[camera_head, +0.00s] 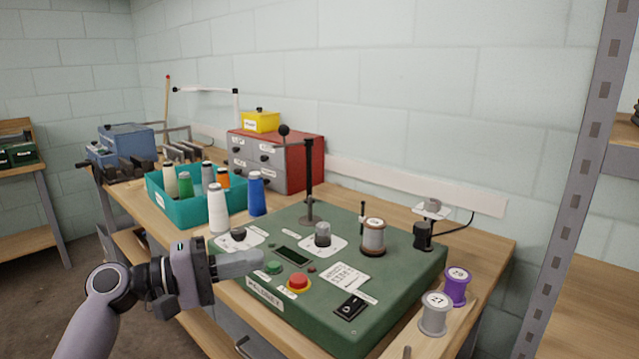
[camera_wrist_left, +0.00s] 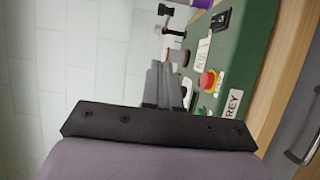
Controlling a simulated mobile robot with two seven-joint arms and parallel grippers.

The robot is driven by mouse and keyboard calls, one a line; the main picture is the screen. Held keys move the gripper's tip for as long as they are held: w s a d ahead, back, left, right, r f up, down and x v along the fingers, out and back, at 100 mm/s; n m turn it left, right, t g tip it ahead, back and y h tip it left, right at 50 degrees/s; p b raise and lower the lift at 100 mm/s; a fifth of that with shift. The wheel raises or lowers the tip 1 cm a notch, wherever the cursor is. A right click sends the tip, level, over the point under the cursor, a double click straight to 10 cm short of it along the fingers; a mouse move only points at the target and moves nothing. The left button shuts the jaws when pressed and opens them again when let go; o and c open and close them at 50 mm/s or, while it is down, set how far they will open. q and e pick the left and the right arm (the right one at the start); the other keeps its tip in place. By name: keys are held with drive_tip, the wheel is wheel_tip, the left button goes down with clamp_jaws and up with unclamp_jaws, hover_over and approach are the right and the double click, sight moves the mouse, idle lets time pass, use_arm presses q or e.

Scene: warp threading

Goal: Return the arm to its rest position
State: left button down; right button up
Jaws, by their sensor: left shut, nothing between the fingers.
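My left gripper (camera_head: 262,257) comes in from the left in the head view. Its fingers are together and empty, and they point right over the left front part of the green machine (camera_head: 380,310). In the left wrist view, the closed fingers (camera_wrist_left: 165,75) show with the machine's panel beyond them. The panel carries a green button (camera_head: 273,267), a red emergency button (camera_head: 298,283), a black switch (camera_head: 350,307) and knobs. The fingertips are close to the green button; contact cannot be told. My right gripper is not in either view.
The machine stands on a wooden bench (camera_head: 490,250). A brown spool (camera_head: 374,236) sits on its top, near a black post (camera_head: 308,180). White (camera_head: 218,208) and blue (camera_head: 256,193) cones stand by a teal bin (camera_head: 190,212). Grey (camera_head: 434,314) and purple (camera_head: 456,287) spools stand at the right.

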use_arm(q)
drive_tip(key=s+a+f+t+y, duration=0.1)
drive_tip(key=s+f+y, duration=0.15)
drive_tip(key=f, duration=0.55)
drive_tip(key=s+a+f+t+y+p, duration=0.1)
drive_tip(key=s+a+f+y, duration=0.15)
drive_tip(key=f, duration=0.55)
drive_tip(key=s+a+f+t+y, duration=0.15)
drive_tip(key=f+y, duration=0.25)
drive_tip(key=f, duration=0.4)
drive_tip(key=s+a+f+m+y, duration=0.2)
drive_tip(key=s+f+m, duration=0.1)
drive_tip(key=s, duration=0.7)
drive_tip(key=s+a+f+m+y+p, duration=0.1)
drive_tip(key=s+a+f+m+y, duration=0.1)
drive_tip(key=s+f, duration=0.4)
drive_tip(key=s+m+y, duration=0.1)
drive_tip(key=s+m, duration=0.1)
drive_tip(key=s, duration=0.1)
drive_tip(key=shift+s+f, duration=0.25)
drive_tip(key=shift+s, duration=0.1)
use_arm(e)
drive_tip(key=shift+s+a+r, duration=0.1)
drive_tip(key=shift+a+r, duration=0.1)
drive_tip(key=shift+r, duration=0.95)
